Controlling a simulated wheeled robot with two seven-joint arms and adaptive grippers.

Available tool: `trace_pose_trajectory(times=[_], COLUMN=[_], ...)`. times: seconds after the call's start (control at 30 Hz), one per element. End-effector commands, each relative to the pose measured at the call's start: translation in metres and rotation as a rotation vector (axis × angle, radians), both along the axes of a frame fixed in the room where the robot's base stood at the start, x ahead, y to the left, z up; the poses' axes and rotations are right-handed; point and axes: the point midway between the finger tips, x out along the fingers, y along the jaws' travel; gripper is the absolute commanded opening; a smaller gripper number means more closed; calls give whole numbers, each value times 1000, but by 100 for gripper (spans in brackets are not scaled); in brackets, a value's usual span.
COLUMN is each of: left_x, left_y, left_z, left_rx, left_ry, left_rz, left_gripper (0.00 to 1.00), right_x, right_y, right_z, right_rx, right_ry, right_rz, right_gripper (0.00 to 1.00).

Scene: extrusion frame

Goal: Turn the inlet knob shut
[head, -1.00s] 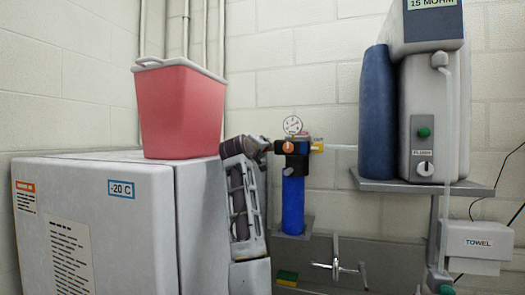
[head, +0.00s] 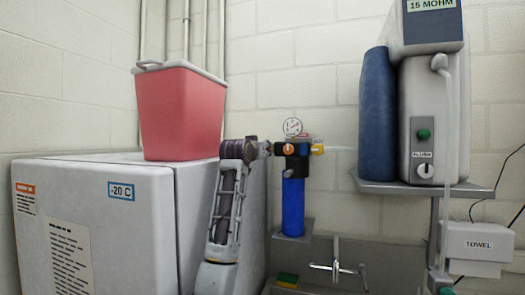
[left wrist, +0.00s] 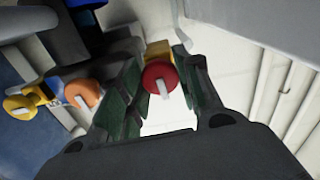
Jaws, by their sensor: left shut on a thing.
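A blue filter housing (head: 293,205) with a black head hangs on the back wall, a round gauge (head: 292,127) on top. An orange knob (head: 289,149) is on its front and a yellow part (head: 317,149) on its right side. My left gripper (head: 267,148) is at the head's left side, level with it. In the left wrist view, a red round knob (left wrist: 157,80) with a white bar sits between the fingers (left wrist: 165,72), shut on it. The white bar stands nearly upright in that picture. The red knob is hidden in the head view. My right gripper is not in view.
A white freezer (head: 95,215) with a pink bin (head: 180,112) on top stands at the left, close to my left arm. A sink tap (head: 336,266) is below right of the filter. A shelf (head: 420,187) bears a grey unit and a blue cylinder.

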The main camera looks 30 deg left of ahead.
Motion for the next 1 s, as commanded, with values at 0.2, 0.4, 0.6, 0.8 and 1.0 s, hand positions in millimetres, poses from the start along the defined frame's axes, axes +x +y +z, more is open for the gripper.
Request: trace_pose_trajectory(times=[0.2,0.4,0.6,0.8,1.0], left_x=[1,1,1,1,0], left_y=[0,0,0,0,0], left_z=[-2,-2,-2,-2,-1], left_rx=[65,79,78,78,78], left_ry=[21,24,24,22,20], left_rz=[-1,-1,-1,0,0], left_gripper=[10,10,10,52,56], right_x=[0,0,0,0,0], right_y=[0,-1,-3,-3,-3], right_z=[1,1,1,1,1], right_rx=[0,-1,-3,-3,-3], right_ry=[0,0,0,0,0], right_rz=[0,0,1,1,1], right_gripper=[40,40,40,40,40])
